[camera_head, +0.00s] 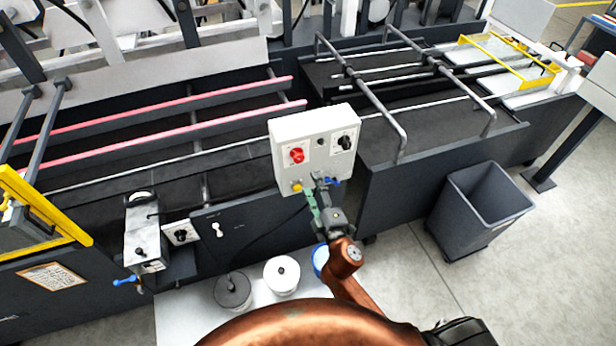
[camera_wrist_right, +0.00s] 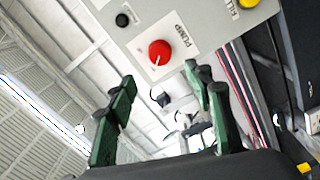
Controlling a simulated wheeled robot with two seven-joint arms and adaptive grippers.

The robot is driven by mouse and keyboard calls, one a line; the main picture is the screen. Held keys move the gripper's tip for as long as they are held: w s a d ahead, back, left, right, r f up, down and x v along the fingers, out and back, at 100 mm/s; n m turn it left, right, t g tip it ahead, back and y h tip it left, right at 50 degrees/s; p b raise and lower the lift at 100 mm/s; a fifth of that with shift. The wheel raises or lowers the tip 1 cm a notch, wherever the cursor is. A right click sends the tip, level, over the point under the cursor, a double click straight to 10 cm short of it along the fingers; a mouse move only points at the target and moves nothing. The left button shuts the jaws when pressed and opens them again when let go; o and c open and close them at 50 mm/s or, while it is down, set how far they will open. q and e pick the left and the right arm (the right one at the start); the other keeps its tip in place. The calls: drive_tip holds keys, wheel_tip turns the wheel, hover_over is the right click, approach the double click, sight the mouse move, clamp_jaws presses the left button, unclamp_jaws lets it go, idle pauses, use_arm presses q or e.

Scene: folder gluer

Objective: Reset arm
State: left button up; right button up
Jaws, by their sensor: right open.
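My right gripper (camera_head: 319,192) is just below and in front of the lower edge of the white control box (camera_head: 312,128). In the wrist view its two green fingers (camera_wrist_right: 163,88) are spread apart with nothing between them. The box's panel (camera_wrist_right: 205,28) fills the top of that view, with a red knob (camera_wrist_right: 159,52) labelled PUMP beyond the fingertips. The gap between fingers and panel is hard to judge. My copper-coloured right arm reaches up from the bottom of the head view. My left gripper is not in view.
The dark machine with red-edged rails (camera_head: 170,130) stretches behind the box. White and grey lidded containers (camera_head: 282,277) stand on a light surface below. A dark grey bin (camera_head: 482,212) stands at right, with open floor (camera_head: 395,290) in front.

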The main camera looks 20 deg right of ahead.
drive_tip(key=shift+s, duration=0.45)
